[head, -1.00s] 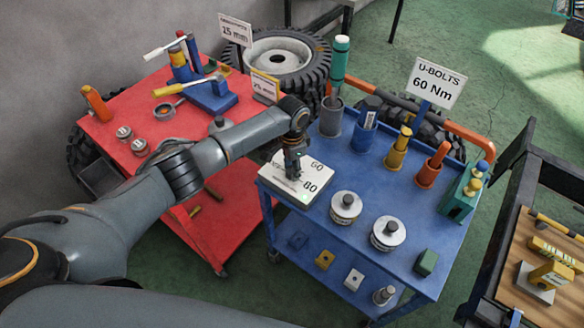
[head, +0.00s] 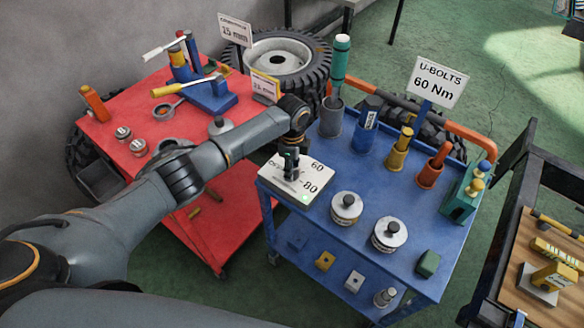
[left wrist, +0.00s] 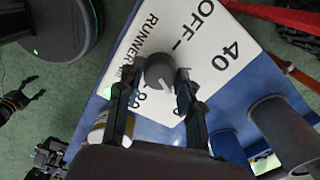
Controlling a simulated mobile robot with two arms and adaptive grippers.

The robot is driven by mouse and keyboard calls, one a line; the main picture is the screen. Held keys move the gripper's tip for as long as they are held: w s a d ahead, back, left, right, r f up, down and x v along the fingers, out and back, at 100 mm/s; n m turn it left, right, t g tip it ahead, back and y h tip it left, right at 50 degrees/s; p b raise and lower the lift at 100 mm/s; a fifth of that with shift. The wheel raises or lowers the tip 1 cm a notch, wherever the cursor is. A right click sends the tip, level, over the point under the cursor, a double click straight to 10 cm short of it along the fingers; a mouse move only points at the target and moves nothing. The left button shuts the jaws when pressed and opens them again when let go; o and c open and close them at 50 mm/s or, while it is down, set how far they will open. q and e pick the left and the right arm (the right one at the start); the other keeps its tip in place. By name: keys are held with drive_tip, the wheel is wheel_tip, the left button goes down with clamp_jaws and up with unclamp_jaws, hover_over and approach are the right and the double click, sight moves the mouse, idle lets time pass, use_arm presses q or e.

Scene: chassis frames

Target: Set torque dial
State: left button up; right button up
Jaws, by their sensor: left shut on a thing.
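A white torque box (head: 276,185) with a green light stands at the near left corner of the blue cart. Its top bears OFF, 40, 60 and 80 marks; it also fills the upper middle of the left wrist view (left wrist: 210,25). My left gripper (head: 290,172) points down onto it and is shut on the round grey dial (left wrist: 158,70). A pale mark shows at the dial's lower right edge. In this view the 60 is hidden behind a finger. A sign (head: 437,82) reads U-BOLTS 60 Nm. My right gripper (left wrist: 36,87) appears small at the left wrist view's left edge, fingers apart.
The blue cart (head: 330,215) also holds two round silver-topped canisters (head: 346,207), coloured holders with tools (head: 397,150) and a green block (head: 428,263). A red cart (head: 115,110) with tools stands to the left. A wooden-topped bench (head: 540,240) is at right.

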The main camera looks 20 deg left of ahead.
use_arm(q)
drive_tip(key=shift+m, duration=0.3)
drive_tip(key=o, duration=1.2)
wheel_tip(320, 180, up, 12)
drive_tip(key=shift+d, duration=0.1)
